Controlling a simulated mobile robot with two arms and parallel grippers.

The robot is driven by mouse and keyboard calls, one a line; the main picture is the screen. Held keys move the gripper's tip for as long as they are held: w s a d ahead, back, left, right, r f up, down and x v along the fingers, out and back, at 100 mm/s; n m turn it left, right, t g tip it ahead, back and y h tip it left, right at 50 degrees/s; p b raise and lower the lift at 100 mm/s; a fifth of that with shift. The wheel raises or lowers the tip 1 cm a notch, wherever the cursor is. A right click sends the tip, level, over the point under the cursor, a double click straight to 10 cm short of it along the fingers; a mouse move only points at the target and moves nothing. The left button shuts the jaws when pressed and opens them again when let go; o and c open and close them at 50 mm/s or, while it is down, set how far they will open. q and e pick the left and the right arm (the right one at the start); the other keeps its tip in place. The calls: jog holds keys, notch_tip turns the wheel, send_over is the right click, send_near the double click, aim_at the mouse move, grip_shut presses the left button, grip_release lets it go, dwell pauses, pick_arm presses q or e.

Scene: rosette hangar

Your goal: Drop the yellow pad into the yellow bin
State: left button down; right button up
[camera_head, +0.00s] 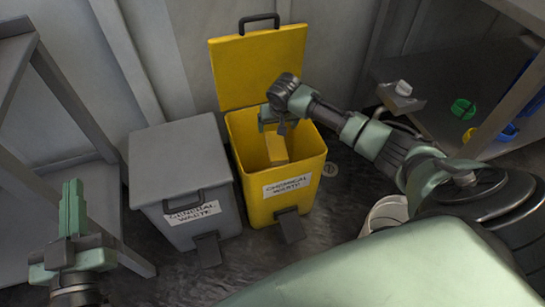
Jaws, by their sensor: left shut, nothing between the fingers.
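The yellow bin (245,183) stands with its lid raised, and its front label reads chemical waste. My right gripper (274,127) points down over the bin's opening. A yellow block-like shape, which looks like the yellow pad (277,149), shows inside the opening just below the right fingers. I cannot tell whether the fingers touch it or whether it rests on anything. The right gripper's wrist partly hides its fingers. My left gripper (72,208) is shut and empty at the lower left, well away from the bin.
A closed grey bin (180,160) labelled general waste stands close to the left of the yellow bin. A metal shelf frame (65,90) is at the left. A shelf (440,95) with small items is at the right. A white bucket (385,213) stands partly hidden behind my body.

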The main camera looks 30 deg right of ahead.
pick_arm(q)
jog(key=shift+f, duration=0.1)
pick_arm(e)
jog(key=shift+r, duration=0.1)
pick_arm(q)
jog(key=s+a+f+g+y+p, duration=0.1)
jog(key=s+f+g, duration=0.1)
jog(key=f+g, duration=0.2)
jog(key=s+a+f+g+y+p, duration=0.2)
jog(key=f+g, duration=0.3)
jog(key=f, duration=0.5)
jog(key=shift+s+a+f, duration=0.3)
jog(key=shift+s, duration=0.5)
pick_arm(e)
jog(key=v, duration=0.7)
jog(key=shift+s+r, duration=0.15)
jog(key=shift+r, duration=0.1)
jog(key=shift+a, duration=0.15)
